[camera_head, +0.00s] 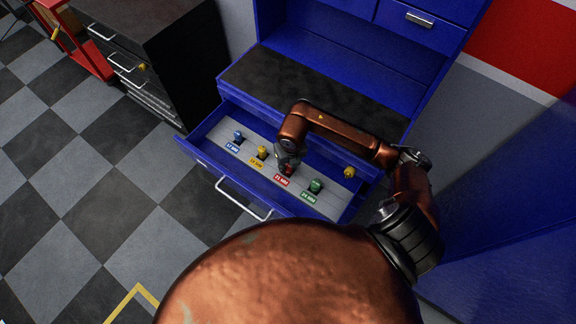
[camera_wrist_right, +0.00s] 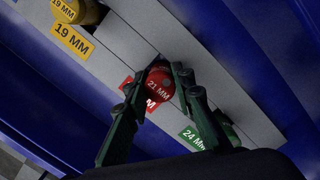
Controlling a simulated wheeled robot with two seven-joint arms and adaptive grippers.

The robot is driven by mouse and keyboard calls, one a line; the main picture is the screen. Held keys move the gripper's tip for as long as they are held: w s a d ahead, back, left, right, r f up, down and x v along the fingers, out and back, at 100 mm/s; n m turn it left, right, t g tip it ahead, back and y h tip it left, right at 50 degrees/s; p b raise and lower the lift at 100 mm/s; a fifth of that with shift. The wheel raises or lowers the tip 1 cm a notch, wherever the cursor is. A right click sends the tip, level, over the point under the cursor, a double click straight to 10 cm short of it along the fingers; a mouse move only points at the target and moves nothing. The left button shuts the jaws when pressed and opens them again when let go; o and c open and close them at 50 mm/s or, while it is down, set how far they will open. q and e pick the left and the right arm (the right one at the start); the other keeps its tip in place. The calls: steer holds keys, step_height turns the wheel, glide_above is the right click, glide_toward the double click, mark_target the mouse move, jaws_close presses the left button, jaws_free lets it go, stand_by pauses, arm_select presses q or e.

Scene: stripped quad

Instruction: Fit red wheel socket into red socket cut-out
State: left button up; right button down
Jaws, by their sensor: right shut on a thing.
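The red wheel socket (camera_wrist_right: 160,84), marked 21 MM, is between the fingers of my right gripper (camera_wrist_right: 168,90) in the right wrist view. The gripper is shut on it, over the drawer. Its red 21 MM label (camera_head: 281,180) lies just in front of it on the grey drawer insert. The red cut-out is hidden under the socket and fingers, and I cannot tell how deep the socket sits. In the head view my right gripper (camera_head: 287,163) points down into the drawer. My left gripper is not in view.
The open blue drawer (camera_head: 205,170) also holds a blue socket (camera_head: 238,135), a yellow socket (camera_head: 262,152) and a green socket (camera_head: 316,186) by their labels. Another yellow piece (camera_head: 349,172) is near the drawer's right end. A dark worktop (camera_head: 262,75) lies behind.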

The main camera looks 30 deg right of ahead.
steer(key=shift+f, duration=0.2)
steer(key=c, duration=1.7)
jaws_free()
steer(key=shift+o, duration=0.2)
steer(key=shift+r, duration=0.1)
steer(key=shift+r, duration=0.35)
step_height(320, 180, up, 11)
steer(key=s, duration=0.1)
steer(key=shift+s+a+r+p, duration=0.15)
steer(key=shift+s+r+p, duration=0.05)
steer(key=shift+p, duration=0.15)
